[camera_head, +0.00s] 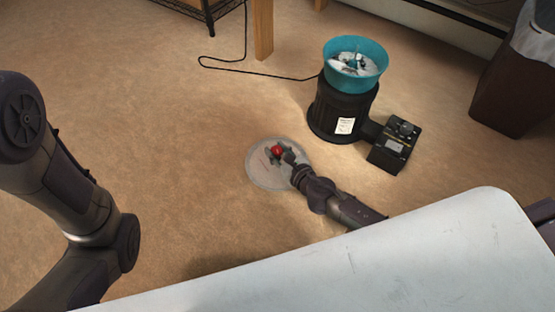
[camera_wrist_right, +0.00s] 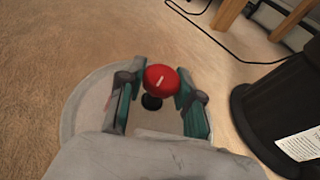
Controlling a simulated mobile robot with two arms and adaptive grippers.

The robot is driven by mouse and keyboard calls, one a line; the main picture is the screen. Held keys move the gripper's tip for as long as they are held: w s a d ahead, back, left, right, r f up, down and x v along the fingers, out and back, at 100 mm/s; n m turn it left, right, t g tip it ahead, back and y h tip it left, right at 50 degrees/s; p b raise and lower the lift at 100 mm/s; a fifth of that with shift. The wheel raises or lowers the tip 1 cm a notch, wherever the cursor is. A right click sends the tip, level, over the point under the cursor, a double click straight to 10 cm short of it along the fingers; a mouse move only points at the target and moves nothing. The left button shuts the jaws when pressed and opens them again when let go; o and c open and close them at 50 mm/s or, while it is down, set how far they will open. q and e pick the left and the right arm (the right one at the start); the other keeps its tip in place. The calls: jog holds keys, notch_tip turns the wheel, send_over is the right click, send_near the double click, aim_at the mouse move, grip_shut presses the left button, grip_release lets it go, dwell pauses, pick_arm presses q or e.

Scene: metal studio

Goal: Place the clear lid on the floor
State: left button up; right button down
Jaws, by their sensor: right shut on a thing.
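The clear lid (camera_head: 258,176) is a round, see-through disc with a red knob (camera_head: 277,150) at its middle. It is low over the tan floor, and I cannot tell whether it touches it. My right gripper (camera_head: 283,153) is shut on the lid's knob. In the right wrist view the red knob (camera_wrist_right: 161,80) sits between the two fingers of the right gripper (camera_wrist_right: 160,88), with the lid (camera_wrist_right: 88,103) spread out beneath. My left arm shows at the left of the head view, but its gripper is out of view.
A black machine (camera_head: 340,112) with a blue bowl (camera_head: 357,80) on top stands just right of the lid, with a control box (camera_head: 393,146) beside it. A black cable (camera_head: 255,69) runs behind. A white surface (camera_head: 330,270) fills the front. Carpet (camera_head: 180,120) left of the lid is clear.

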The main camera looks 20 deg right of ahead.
aim_at(279, 159)
notch_tip(279, 159, down, 4)
jog(key=b, duration=0.3)
jog(key=shift+r, duration=0.25)
jog(key=c, duration=1.2)
grip_release()
jog(key=shift+f, duration=0.2)
jog(key=o, duration=0.4)
